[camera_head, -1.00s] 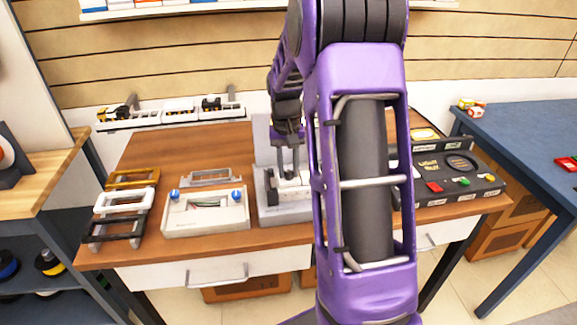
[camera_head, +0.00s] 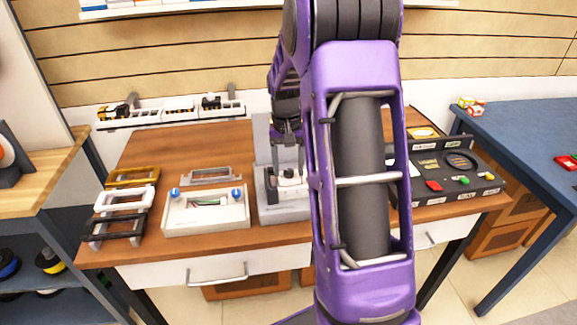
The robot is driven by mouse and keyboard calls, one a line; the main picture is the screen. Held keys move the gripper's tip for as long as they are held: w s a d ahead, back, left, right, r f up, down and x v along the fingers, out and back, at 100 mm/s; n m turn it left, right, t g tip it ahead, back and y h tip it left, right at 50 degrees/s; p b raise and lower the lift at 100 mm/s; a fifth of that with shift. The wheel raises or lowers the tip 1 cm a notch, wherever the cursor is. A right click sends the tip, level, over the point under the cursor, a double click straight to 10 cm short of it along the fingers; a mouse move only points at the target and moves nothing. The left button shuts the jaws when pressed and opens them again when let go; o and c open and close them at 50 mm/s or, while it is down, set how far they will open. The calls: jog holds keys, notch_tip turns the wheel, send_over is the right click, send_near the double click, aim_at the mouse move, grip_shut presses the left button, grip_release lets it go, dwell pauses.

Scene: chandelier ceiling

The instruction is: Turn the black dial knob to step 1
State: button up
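The black dial knob (camera_head: 288,173) sits on the grey-white fixture (camera_head: 284,208) at the middle of the wooden table, partly hidden by my gripper and arm. My gripper (camera_head: 288,165) points down over the fixture, with its fingers at the knob. The two fingers look apart, one on each side of the knob. Whether they touch it is too small to tell. The step markings of the dial cannot be read here.
A light box with blue knobs (camera_head: 206,211) stands left of the fixture. Brown, white and black handle frames (camera_head: 125,200) lie farther left. A black panel with coloured buttons (camera_head: 455,170) is at the right. My purple arm hides the table between.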

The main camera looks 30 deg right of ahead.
aim_at(286, 171)
notch_tip(286, 171, up, 17)
jog(key=p, duration=0.2)
jog(key=shift+w+a+r, duration=0.15)
jog(key=shift+a+r, duration=0.05)
jog(key=shift+a, duration=0.1)
dwell(0.5)
